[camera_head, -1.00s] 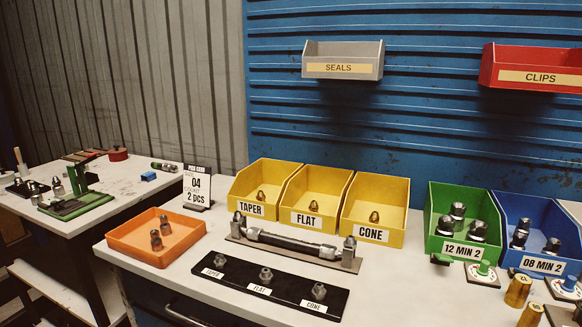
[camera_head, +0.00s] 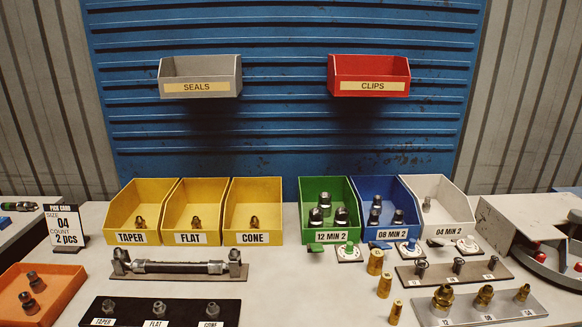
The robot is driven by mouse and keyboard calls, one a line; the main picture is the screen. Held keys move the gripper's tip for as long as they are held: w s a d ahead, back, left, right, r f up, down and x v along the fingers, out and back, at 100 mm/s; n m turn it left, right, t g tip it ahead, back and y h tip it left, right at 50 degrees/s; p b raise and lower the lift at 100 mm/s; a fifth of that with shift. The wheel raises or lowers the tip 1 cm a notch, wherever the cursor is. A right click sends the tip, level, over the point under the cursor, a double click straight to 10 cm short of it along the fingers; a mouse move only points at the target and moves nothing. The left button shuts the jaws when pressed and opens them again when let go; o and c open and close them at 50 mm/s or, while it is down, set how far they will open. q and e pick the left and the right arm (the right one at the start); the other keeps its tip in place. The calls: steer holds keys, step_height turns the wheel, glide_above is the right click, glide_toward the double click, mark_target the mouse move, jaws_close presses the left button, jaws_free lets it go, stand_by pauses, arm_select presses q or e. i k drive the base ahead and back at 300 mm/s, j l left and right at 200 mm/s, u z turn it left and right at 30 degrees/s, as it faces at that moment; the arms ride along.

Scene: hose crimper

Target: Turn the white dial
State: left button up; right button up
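A small white dial (camera_head: 467,243) sits on a light square base on the bench, in front of the white bin (camera_head: 430,206) labelled 04 MIN 2. Two similar dials stand to its left: a green one (camera_head: 347,248) before the green bin (camera_head: 318,190) and a blue one (camera_head: 408,246) before the blue bin (camera_head: 385,189). The dials are too small to read their settings. Neither of my grippers is in view.
Yellow bins (camera_head: 193,239) stand at the left. Brass fittings (camera_head: 375,262) stand upright and fitting racks (camera_head: 412,277) lie in front of the dials. A grey machine (camera_head: 520,222) with red buttons is to the right. An orange tray (camera_head: 52,270) is at the left.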

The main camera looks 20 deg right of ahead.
mark_target(469, 241)
steer(key=z, duration=1.95)
